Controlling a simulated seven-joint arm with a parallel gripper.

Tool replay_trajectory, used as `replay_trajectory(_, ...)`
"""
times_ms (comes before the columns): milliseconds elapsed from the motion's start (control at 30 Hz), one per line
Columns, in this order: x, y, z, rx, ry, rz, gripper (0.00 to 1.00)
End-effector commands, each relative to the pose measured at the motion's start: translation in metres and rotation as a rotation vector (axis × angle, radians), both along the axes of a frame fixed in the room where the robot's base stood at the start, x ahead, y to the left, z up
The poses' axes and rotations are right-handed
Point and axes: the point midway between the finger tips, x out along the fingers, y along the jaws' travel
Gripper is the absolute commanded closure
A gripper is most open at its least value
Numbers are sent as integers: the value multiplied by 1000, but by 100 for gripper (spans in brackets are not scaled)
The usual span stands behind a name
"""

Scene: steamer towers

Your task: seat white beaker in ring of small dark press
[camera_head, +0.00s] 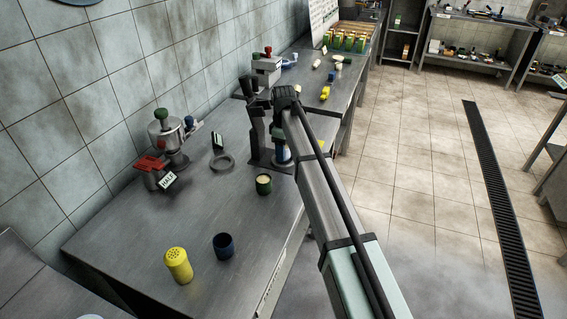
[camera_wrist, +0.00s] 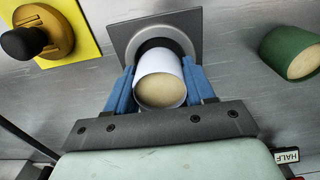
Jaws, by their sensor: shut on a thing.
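In the wrist view my gripper (camera_wrist: 160,88) has its blue fingers shut on the white beaker (camera_wrist: 158,66), one on each side. The beaker's round top faces the camera and shows a cream-coloured fill. Behind the beaker is the grey ring (camera_wrist: 188,36) on the dark square plate (camera_wrist: 128,24) of the small dark press. The beaker covers part of the ring, and I cannot tell whether it is inside it or just above. In the head view the dark press (camera_head: 256,135) stands by my gripper (camera_head: 281,155); my arm hides much of it, and the beaker is mostly hidden.
A dark green cup (camera_head: 264,185) stands close in front of the press. A yellow shaker (camera_head: 178,265) and a navy cup (camera_head: 223,246) stand near the front.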

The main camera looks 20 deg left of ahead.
Motion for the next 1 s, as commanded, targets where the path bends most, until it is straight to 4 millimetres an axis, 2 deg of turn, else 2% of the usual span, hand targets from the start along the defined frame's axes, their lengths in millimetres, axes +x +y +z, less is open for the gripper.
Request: replay_trajectory(1000,0,0,-9,0,0,0,100)
